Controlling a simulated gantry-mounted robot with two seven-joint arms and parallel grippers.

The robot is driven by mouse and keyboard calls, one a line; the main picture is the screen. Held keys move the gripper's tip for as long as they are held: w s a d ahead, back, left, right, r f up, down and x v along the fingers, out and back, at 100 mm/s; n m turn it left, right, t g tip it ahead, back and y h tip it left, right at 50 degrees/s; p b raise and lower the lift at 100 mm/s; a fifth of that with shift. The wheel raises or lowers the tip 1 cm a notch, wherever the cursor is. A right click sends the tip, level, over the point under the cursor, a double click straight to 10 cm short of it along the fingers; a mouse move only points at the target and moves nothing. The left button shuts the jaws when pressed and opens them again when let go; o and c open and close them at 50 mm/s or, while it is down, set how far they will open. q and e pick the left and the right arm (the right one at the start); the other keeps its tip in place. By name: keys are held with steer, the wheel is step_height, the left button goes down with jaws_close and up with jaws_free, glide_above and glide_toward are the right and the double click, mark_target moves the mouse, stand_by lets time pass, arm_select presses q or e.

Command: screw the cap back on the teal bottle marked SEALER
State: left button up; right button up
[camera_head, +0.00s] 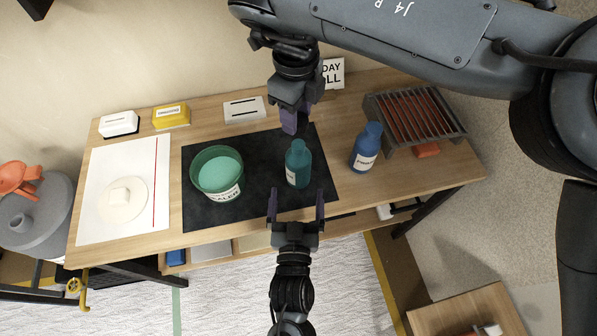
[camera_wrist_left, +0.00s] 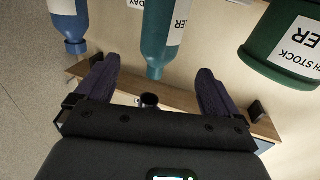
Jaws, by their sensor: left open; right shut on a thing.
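The teal bottle (camera_head: 298,165) stands upright on the dark mat (camera_head: 215,216). In the left wrist view the teal bottle (camera_wrist_left: 160,45) appears upside down, its white label partly readable. My left gripper (camera_head: 296,197) is open and empty on the near side, fingers pointing at the bottle, which looks centred between them but just beyond the tips. My right gripper (camera_head: 289,126) comes from above and is shut just behind the bottle's top. What it holds is mostly hidden by its fingers and looks like the cap. I cannot tell whether it touches the bottle.
A green tub (camera_head: 217,173) stands left of the bottle. A blue bottle (camera_head: 366,148) and a metal rack (camera_head: 415,117) stand to the right. A white sheet (camera_head: 95,205) with a pale round piece covers the left side. Small boxes (camera_head: 171,116) line the back edge.

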steer(key=shift+r, duration=0.1)
stand_by(0.3)
arm_select(q)
steer(key=shift+w+d, duration=0.2)
steer(key=shift+w, duration=5.8)
steer(key=c, duration=1.5)
arm_select(e)
glide_above(297, 144)
steer(key=shift+w+f, duration=0.1)
steer(key=shift+f, duration=2.4)
steer(key=shift+f, duration=0.15)
steer(key=shift+f, duration=0.75)
steer(key=shift+f, duration=0.55)
